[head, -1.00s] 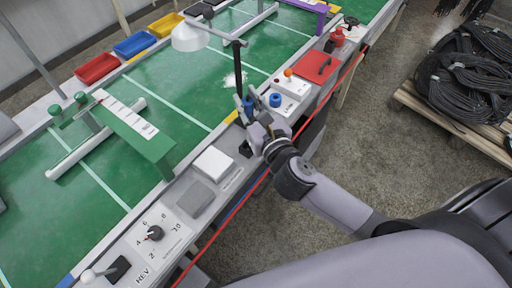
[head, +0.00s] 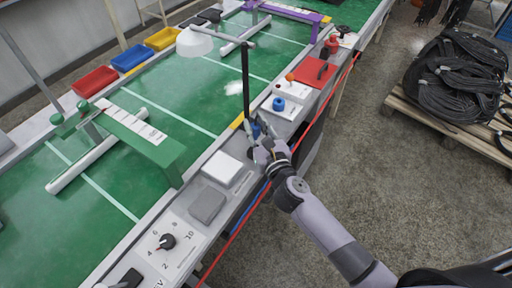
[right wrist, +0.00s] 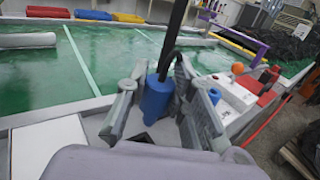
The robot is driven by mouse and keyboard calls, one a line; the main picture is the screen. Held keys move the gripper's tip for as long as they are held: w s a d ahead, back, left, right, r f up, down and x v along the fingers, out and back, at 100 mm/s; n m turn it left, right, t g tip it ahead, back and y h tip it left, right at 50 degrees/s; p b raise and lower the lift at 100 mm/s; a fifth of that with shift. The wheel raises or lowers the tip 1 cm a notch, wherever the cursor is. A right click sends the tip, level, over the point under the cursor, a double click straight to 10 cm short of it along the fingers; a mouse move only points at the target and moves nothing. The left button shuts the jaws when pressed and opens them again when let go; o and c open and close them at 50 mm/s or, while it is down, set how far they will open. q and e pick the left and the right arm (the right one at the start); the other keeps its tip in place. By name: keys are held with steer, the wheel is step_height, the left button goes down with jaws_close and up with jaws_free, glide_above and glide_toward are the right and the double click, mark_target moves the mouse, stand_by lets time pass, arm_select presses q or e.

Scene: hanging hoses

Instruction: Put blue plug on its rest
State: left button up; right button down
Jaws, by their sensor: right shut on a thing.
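The blue plug (right wrist: 156,98) is upright between the fingers of my right gripper (right wrist: 160,108) in the right wrist view, with a black hose (right wrist: 174,42) rising from its top. In the head view the right gripper (head: 262,138) is shut on the plug (head: 256,130) above the bench's grey front ledge, and the hose (head: 246,78) runs straight up. A dark square spot (right wrist: 143,137) shows on the ledge just below the plug; I cannot tell whether it is the rest. The plug's lower end is partly hidden. My left gripper is not in view.
A white panel with a blue ring-shaped part (head: 279,104) lies just beyond the gripper. A white block (head: 222,167) and a grey block (head: 207,205) sit on the nearer ledge. A green raised bar (head: 140,138) stands at left. A pallet of black hoses (head: 460,85) is at right.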

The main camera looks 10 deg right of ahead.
mark_target(256, 133)
step_height(256, 133, down, 3)
steer(key=shift+b, duration=0.45)
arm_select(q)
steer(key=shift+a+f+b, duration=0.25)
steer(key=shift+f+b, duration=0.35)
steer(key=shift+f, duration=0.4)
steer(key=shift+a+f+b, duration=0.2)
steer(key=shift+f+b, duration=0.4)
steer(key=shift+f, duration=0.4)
arm_select(e)
steer(key=shift+f, duration=1.9)
steer(key=shift+f, duration=0.15)
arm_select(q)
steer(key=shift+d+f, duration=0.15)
arm_select(e)
steer(key=c, duration=1.4)
jaws_free()
